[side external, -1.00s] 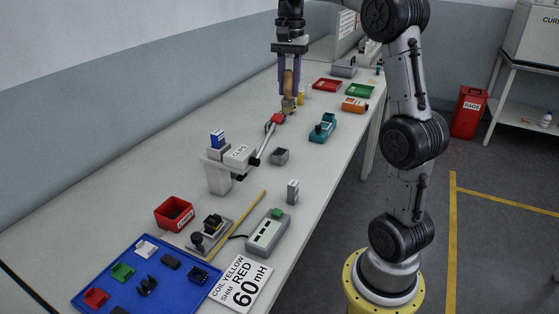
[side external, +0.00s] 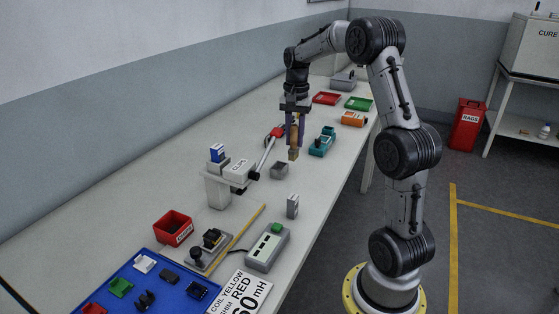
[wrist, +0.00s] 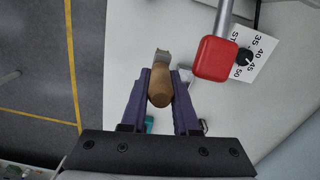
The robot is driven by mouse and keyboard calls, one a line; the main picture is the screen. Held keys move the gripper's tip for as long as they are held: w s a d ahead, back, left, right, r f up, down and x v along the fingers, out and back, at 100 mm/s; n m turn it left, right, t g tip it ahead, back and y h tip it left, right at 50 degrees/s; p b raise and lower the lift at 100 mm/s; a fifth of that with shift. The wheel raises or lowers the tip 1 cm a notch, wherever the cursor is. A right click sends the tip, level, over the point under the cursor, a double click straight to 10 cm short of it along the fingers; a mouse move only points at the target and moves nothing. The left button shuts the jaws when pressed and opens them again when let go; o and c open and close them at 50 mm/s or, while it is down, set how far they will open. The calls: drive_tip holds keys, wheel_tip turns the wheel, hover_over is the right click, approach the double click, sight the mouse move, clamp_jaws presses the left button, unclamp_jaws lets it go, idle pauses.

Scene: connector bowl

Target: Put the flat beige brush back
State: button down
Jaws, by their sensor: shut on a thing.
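My gripper (side external: 294,142) is shut on the flat beige brush (side external: 293,155), holding it roughly upright, tip down, above the bench. The wrist view shows the brush's rounded wooden handle (wrist: 160,90) between the purple fingers of my gripper (wrist: 160,82), with a flat grey-beige end (wrist: 162,57) beyond.
A teal item (side external: 322,142) stands to the right. Red and green trays are at the back.

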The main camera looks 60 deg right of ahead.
drive_tip(key=w+d+f, duration=0.2)
drive_tip(key=f, duration=0.1)
drive_tip(key=w+d+f, duration=0.2)
drive_tip(key=w, duration=0.1)
drive_tip(key=w+d+f, duration=0.2)
drive_tip(key=w+f, duration=0.1)
drive_tip(key=shift+d+f, duration=0.3)
drive_tip(key=shift+f, duration=1.35)
drive_tip(key=shift+f, duration=0.15)
drive_tip(key=c, duration=0.7)
unclamp_jaws()
drive_tip(key=shift+o, duration=0.2)
wheel_tip(320, 180, up, 12)
